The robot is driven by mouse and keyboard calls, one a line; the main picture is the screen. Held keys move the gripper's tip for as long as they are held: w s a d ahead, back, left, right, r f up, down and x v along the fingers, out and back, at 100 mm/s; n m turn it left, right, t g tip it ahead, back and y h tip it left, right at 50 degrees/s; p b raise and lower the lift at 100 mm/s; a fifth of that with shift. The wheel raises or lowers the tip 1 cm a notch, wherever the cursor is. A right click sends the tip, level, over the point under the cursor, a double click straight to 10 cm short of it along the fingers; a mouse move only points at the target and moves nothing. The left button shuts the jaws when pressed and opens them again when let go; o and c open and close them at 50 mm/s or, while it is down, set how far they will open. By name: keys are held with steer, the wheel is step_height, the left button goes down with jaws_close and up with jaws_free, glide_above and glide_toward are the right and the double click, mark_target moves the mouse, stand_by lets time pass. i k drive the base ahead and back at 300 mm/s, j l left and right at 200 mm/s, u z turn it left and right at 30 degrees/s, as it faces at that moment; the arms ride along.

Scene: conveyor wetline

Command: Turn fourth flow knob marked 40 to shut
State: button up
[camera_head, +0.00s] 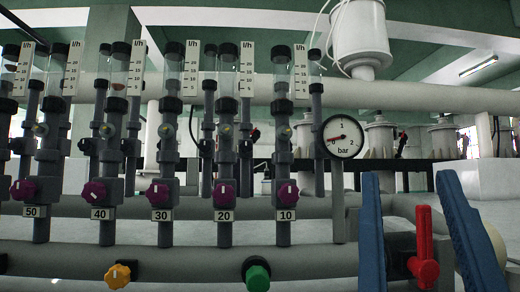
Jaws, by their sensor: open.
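The flow knob marked 40 (93,192) is a purple knob on a grey flow-meter column, left of centre. Its white label "40" (102,214) is just below it. The pale mark on its face looks slanted. It is fourth from the right in a row of similar knobs. My gripper (409,178) shows as two blue fingers at the lower right, open and pointing up in the picture. It is well to the right of the 40 knob and touches none of the purple knobs.
Neighbouring knobs are marked 50 (22,190), 30 (158,194), 20 (224,195) and 10 (285,191). An orange knob (118,275) and a green knob (257,275) sit below. A pressure gauge (342,137) and a red lever (423,250) are at right.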

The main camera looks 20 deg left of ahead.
mark_target(93, 193)
steer(key=u, duration=1.25)
